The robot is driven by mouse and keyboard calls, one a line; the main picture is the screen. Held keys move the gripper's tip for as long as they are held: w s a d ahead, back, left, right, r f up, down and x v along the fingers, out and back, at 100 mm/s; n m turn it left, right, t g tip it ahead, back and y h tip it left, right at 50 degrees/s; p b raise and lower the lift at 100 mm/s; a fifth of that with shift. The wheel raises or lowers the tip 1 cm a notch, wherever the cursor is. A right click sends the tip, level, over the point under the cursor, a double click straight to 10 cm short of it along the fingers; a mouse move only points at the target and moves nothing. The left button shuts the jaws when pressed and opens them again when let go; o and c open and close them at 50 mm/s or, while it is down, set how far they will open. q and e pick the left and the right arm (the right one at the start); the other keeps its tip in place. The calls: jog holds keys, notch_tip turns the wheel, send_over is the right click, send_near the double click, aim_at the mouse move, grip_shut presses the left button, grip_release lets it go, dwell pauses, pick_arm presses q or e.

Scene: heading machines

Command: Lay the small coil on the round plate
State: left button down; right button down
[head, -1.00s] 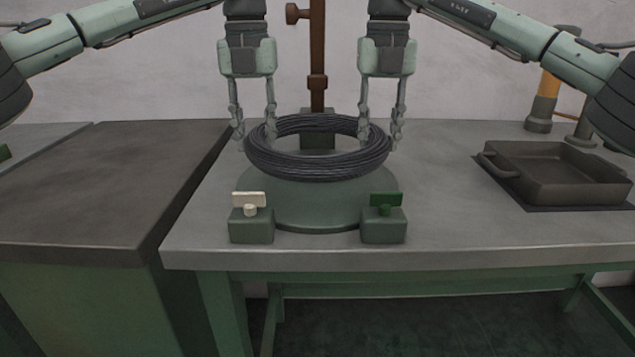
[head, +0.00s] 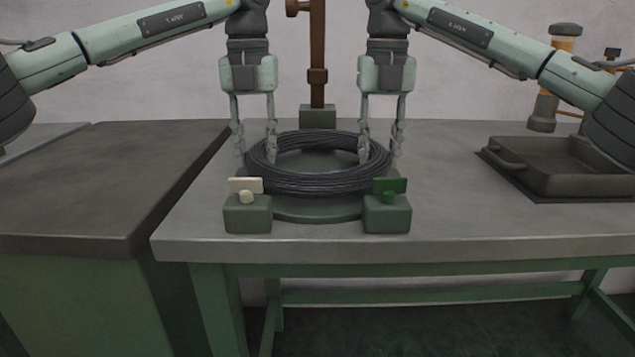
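The small coil (head: 318,184) is a dark grey ring of wound wire, lying level over the round plate (head: 318,213). The plate is a green disc; its front edge shows below the coil and part of its top shows through the ring. I cannot tell whether the coil touches it. My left gripper (head: 255,158) is shut on the coil's left side, one finger outside the ring and one inside. My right gripper (head: 381,158) is shut on the right side in the same way. Both point straight down.
Two green blocks, one with a white tag (head: 247,214) and one with a green tag (head: 387,214), stand before the plate. A brown post (head: 317,60) rises behind it. A dark tray (head: 560,178) sits at right. A dark-topped cabinet (head: 100,190) adjoins at left.

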pick_arm(q)
jog(key=c, duration=1.6)
grip_release()
jog(key=shift+f, duration=0.4)
pick_arm(e)
jog(key=c, duration=1.6)
grip_release()
jog(key=shift+f, duration=0.4)
pick_arm(q)
jog(key=o, duration=0.5)
jog(key=shift+r, duration=0.2)
jog(key=shift+c, duration=0.2)
pick_arm(e)
jog(key=o, duration=0.5)
jog(key=shift+r, duration=0.2)
jog(key=shift+c, duration=0.2)
pick_arm(q)
notch_tip(320, 180, up, 12)
pick_arm(e)
notch_tip(320, 180, up, 12)
